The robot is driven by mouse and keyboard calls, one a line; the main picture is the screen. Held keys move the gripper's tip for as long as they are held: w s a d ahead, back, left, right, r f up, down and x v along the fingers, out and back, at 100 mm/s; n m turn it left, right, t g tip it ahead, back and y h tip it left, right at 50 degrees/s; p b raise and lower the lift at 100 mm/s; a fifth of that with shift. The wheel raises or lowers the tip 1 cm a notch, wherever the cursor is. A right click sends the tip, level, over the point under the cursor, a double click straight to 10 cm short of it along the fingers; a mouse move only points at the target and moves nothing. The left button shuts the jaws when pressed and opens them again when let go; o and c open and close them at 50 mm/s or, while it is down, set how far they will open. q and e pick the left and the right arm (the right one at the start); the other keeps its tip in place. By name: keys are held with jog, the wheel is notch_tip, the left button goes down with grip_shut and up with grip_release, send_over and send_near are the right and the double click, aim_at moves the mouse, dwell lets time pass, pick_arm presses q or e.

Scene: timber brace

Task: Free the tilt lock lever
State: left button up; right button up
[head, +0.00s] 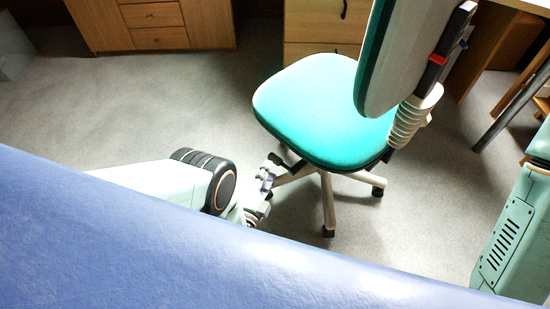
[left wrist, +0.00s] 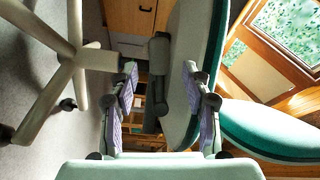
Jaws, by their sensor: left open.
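The office chair has a teal seat (head: 325,110) and a pale backrest (head: 410,50), and stands on a star base (head: 328,200). A dark lever (left wrist: 152,112) runs from the under-seat mechanism (left wrist: 158,55) in the left wrist view. In the head view, dark parts show under the seat's left edge, too small to tell apart. My left gripper (head: 264,182) is beside that edge. In the left wrist view my left gripper (left wrist: 165,85) is open, one finger on each side of the dark lever, with visible gaps. My right gripper is not in view.
A red-marked part (head: 437,59) sits behind the backrest. Wooden cabinets (head: 155,25) and a desk stand at the back. The blue padded surface (head: 150,250) fills the front of the head view. Grey carpet (head: 80,100) is clear on the left.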

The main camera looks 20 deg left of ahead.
aim_at(274, 163)
pick_arm(q)
jog(key=w+b, duration=0.1)
jog(key=w, duration=0.1)
jog(key=w+b, duration=0.1)
jog(key=w, duration=0.2)
jog(key=shift+d+f, duration=0.1)
jog(key=shift+d, duration=0.1)
jog(key=shift+w, duration=0.6)
grip_shut()
